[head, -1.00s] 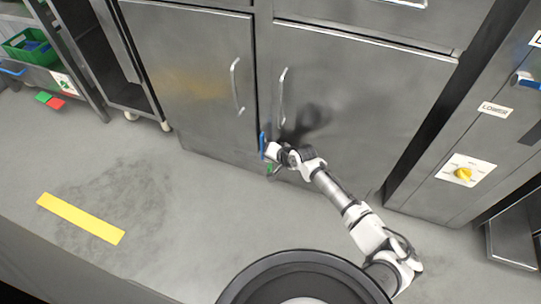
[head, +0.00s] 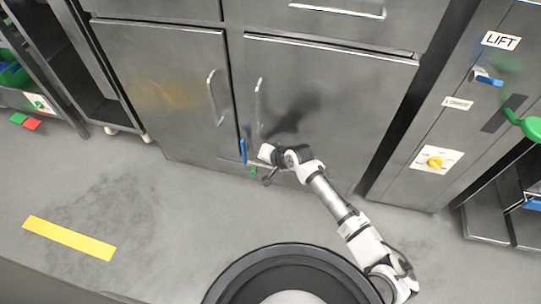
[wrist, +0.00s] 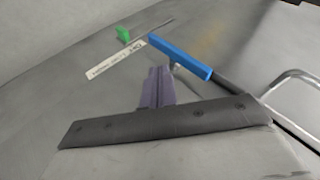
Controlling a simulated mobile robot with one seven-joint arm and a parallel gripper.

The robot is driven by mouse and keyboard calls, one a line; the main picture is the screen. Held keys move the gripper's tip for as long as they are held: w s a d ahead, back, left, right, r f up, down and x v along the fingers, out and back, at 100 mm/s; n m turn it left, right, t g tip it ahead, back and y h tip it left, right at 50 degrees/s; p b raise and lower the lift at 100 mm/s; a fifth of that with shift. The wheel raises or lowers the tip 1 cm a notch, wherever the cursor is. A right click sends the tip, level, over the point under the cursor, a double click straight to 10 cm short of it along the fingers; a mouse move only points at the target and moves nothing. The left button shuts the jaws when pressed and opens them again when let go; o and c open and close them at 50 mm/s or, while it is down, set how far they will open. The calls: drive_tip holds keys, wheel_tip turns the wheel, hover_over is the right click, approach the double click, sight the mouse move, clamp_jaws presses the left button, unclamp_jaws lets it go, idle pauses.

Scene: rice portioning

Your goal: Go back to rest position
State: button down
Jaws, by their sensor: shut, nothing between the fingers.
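My gripper (head: 268,180) is at the end of my white and grey arm, low in front of the grey metal cabinet doors (head: 325,105). It is shut and empty. In the wrist view its fingers (wrist: 155,88) show as one narrow purplish-grey piece beyond a dark bar. A blue bar (head: 243,150) stands at the gap between the two doors, just left of my gripper and apart from it in the head view. The blue bar also shows in the wrist view (wrist: 180,57).
A green piece (head: 253,170) lies low by the doors. Door handles (head: 258,100) stick out above my gripper. A panel with a yellow knob (head: 435,162) stands right. A yellow floor strip (head: 70,238) lies left; the grey floor around it is clear.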

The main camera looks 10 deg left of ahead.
drive_tip(key=shift+d+f+p+v, duration=0.15)
drive_tip(key=shift+p+v, duration=0.05)
drive_tip(key=shift+v, duration=1.1)
drive_tip(key=shift+d+f+p+v, duration=0.15)
drive_tip(key=shift+p+v, duration=0.05)
drive_tip(key=shift+v, duration=1.1)
